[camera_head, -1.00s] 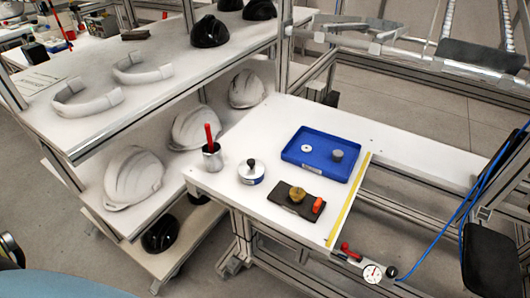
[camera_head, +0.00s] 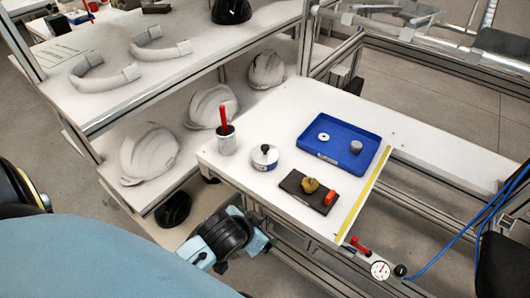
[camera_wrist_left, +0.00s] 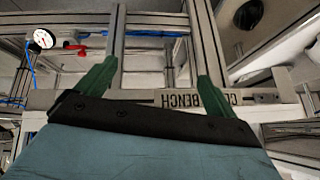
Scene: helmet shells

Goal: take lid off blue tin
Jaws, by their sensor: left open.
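The tin does not show in the wrist view. My right gripper is not in view.
A grey cup (camera_head: 226,141) with a red handle stands left of the tin. A blue tray (camera_head: 340,165) lies to the right, a dark board (camera_head: 295,184) with brass and orange parts in front. A dial gauge (camera_head: 380,270) sits off the front edge. Helmet shelves rise left.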

